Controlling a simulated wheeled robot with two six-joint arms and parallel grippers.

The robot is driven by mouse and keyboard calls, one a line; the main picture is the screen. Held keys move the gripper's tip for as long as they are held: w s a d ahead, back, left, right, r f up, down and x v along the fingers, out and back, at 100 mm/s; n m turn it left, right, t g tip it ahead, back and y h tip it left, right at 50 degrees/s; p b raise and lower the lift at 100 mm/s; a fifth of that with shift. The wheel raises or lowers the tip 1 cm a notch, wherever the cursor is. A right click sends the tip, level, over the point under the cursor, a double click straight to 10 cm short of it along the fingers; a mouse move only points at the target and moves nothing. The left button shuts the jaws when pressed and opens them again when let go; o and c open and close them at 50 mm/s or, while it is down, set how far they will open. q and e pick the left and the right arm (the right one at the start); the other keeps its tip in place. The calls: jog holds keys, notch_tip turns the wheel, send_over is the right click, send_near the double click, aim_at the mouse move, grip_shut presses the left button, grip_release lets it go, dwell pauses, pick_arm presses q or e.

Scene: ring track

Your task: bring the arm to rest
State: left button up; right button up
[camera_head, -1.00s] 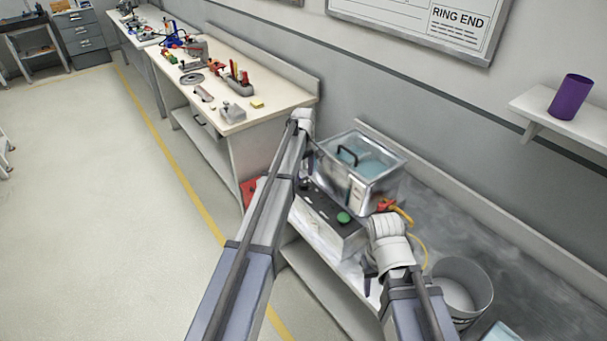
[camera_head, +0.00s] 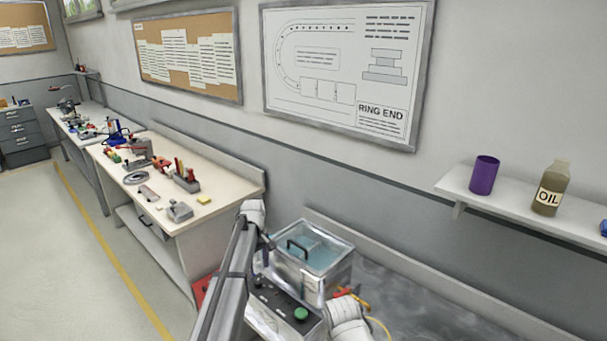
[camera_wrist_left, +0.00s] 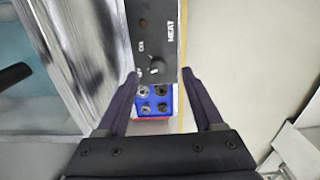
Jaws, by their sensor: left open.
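My left arm reaches up from the bottom of the head view, and its gripper (camera_head: 265,243) is small there, beside the metal tank. In the left wrist view my left gripper (camera_wrist_left: 161,82) shows two dark fingers, apart and with nothing between their tips. Beyond them is a black control panel (camera_wrist_left: 158,35) with a knob and the word HEAT. A blue tray (camera_wrist_left: 155,102) with several grey round parts lies further down. My right arm's white wrist shows at the bottom of the head view; its gripper is out of sight.
The metal tank (camera_head: 312,262) with a black-handled clear lid stands close to my left arm. A control box (camera_head: 275,305) with a green button is before it. A workbench (camera_head: 225,205) holds tools. A shelf (camera_head: 520,208) carries a purple cup (camera_head: 484,175) and an oil bottle (camera_head: 550,188).

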pick_arm(q)
jog(key=s+d+m, duration=0.5)
jog(key=s, duration=0.6)
jog(key=s+d+m, duration=0.4)
jog(key=s+d, duration=0.1)
jog(key=s, duration=0.7)
jog(key=s+d+m+y, duration=0.1)
jog(key=s+d+m, duration=0.4)
jog(key=s, duration=0.7)
jog(key=shift+d+m, duration=0.2)
jog(key=shift+m, duration=0.1)
